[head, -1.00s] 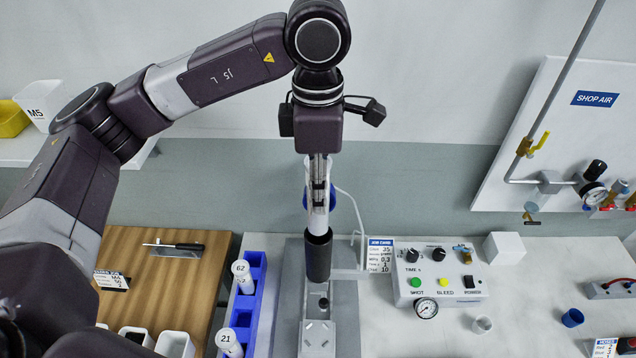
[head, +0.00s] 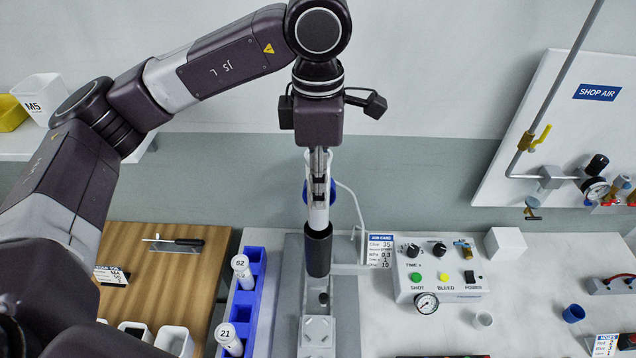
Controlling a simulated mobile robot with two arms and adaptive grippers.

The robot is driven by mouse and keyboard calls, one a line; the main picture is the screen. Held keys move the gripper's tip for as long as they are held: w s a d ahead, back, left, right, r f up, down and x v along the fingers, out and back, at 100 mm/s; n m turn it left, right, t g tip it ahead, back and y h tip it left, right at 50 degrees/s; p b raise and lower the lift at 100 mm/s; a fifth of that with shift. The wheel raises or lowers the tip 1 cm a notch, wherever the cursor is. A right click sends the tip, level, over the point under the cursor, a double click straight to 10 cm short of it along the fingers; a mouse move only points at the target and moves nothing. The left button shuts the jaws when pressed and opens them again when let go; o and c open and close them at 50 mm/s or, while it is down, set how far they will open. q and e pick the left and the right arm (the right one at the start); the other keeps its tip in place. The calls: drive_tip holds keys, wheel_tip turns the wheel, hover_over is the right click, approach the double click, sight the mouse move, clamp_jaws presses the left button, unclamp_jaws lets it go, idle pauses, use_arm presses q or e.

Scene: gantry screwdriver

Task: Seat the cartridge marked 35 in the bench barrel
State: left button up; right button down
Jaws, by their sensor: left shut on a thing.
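My left gripper (head: 318,178) comes down from above and is shut on a white cartridge (head: 318,214). The cartridge stands upright, its lower end at the mouth of the black bench barrel (head: 318,255). I cannot tell how deep it sits, and no number shows on it. The barrel stands upright on a grey fixture (head: 342,310). Cartridges marked 62 (head: 242,272) and 21 (head: 230,340) stand in a blue rack (head: 247,305) left of the fixture. My right gripper is not in view.
A job card (head: 380,252) reading 35 and a control box (head: 437,272) with knobs and buttons stand right of the barrel. A clear tube (head: 352,200) loops behind the gripper. A wooden board (head: 175,280) lies left. Bench space right of the box holds small cups.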

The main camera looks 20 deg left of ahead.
sight(318, 218)
use_arm(q)
drive_tip(key=shift+b, duration=0.3)
idle(0.8)
drive_tip(key=shift+b, duration=0.3)
idle(0.7)
drive_tip(key=shift+f, duration=0.2)
drive_tip(key=shift+f+b, duration=2)
drive_tip(key=shift+b, duration=0.1)
drive_tip(key=shift+f+b, duration=2.2)
drive_tip(key=shift+f, duration=0.2)
drive_tip(key=o, duration=1.3)
